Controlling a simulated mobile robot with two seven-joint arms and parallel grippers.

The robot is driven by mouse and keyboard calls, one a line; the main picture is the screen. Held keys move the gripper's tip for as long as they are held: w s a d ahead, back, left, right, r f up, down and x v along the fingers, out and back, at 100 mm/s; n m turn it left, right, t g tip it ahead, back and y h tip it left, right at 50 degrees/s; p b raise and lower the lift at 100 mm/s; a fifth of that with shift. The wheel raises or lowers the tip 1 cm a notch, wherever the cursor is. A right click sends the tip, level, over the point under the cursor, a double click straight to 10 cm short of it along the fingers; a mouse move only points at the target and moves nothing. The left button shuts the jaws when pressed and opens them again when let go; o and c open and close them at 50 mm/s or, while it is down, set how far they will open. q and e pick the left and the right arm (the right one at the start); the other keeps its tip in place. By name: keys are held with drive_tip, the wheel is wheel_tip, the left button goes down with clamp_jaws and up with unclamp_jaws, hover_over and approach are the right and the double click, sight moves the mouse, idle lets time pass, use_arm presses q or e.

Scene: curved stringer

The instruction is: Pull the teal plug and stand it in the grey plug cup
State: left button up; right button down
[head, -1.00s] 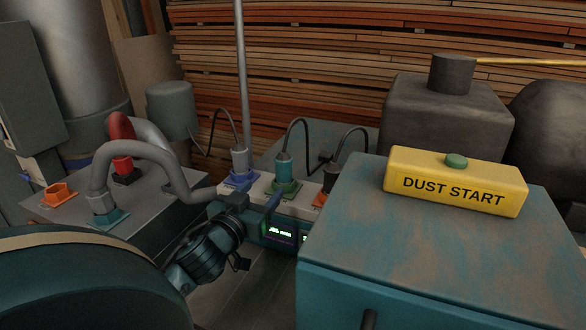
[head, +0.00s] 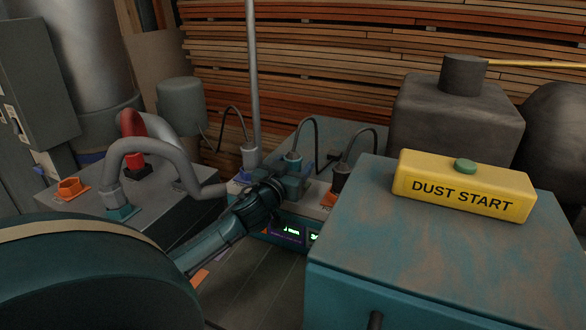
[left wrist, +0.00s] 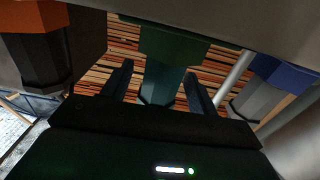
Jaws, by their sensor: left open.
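The teal plug (head: 293,159) stands upright in its green socket on the socket strip, with a dark cord rising from its top. My left gripper (head: 292,178) is at the plug, in front of it in the head view. In the left wrist view, the teal plug (left wrist: 163,84) sits between the two open fingers (left wrist: 158,88), with gaps visible on both sides. The green socket (left wrist: 172,45) shows above it there. I cannot clearly pick out the grey plug cup. My right gripper is not in view.
A grey plug (head: 249,157) and a dark plug (head: 340,178) stand on either side of the teal plug, close to the gripper. A teal cabinet (head: 430,245) with a yellow DUST START box (head: 464,187) stands right. A hose table (head: 75,210) is left.

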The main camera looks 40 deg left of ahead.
use_arm(q)
drive_tip(key=shift+c, duration=0.2)
drive_tip(key=c, duration=1.1)
drive_tip(key=shift+r, duration=0.1)
